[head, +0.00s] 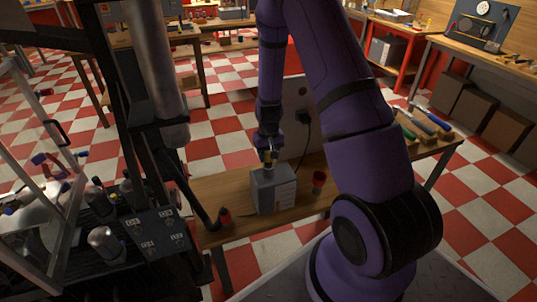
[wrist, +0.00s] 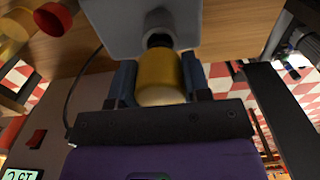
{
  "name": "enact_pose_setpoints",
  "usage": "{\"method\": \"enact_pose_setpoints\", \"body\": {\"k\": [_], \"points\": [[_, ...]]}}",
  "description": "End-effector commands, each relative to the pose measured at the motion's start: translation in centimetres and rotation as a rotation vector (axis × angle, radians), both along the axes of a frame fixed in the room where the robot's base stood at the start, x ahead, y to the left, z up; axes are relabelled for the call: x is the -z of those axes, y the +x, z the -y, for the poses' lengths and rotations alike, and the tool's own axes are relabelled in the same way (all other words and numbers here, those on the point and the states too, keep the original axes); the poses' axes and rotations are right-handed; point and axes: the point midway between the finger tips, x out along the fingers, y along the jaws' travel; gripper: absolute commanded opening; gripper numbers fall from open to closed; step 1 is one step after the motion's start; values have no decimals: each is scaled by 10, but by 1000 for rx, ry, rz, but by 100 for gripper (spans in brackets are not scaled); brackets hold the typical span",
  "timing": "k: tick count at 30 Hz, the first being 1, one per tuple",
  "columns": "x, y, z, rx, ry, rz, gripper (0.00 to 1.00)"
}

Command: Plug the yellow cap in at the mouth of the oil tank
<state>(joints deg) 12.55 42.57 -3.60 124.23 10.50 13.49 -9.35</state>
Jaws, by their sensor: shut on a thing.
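The yellow cap (wrist: 160,78) is between the two fingers of my gripper (wrist: 159,84), which is shut on it. In the wrist view the cap's far end meets the dark mouth (wrist: 158,40) of the oil tank (wrist: 118,25). I cannot tell whether the cap is inside the mouth or only against it. In the head view the oil tank (head: 270,190) is a grey box on the wooden bench. My gripper (head: 268,158) points down just above its top, with a little of the yellow cap (head: 267,157) showing.
A red-topped object (head: 319,180) stands right of the tank on the bench (head: 230,190). Another red-ended piece (head: 225,215) is on the left. A grey panel (head: 302,115) with a black cable stands behind. Several coloured-handled tools (head: 425,122) lie on the bench's right end.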

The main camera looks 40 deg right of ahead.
Motion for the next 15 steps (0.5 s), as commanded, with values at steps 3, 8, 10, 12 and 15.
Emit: {"method": "enact_pose_setpoints", "body": {"k": [3, 8, 10, 12, 15], "points": [[3, 0, 0, 0, 0, -1, 23], [7, 0, 0, 0, 0, 0, 23], [9, 0, 0, 0, 0, 0, 23], [11, 0, 0, 0, 0, 0, 23], [13, 0, 0, 0, 0, 0, 23]]}}
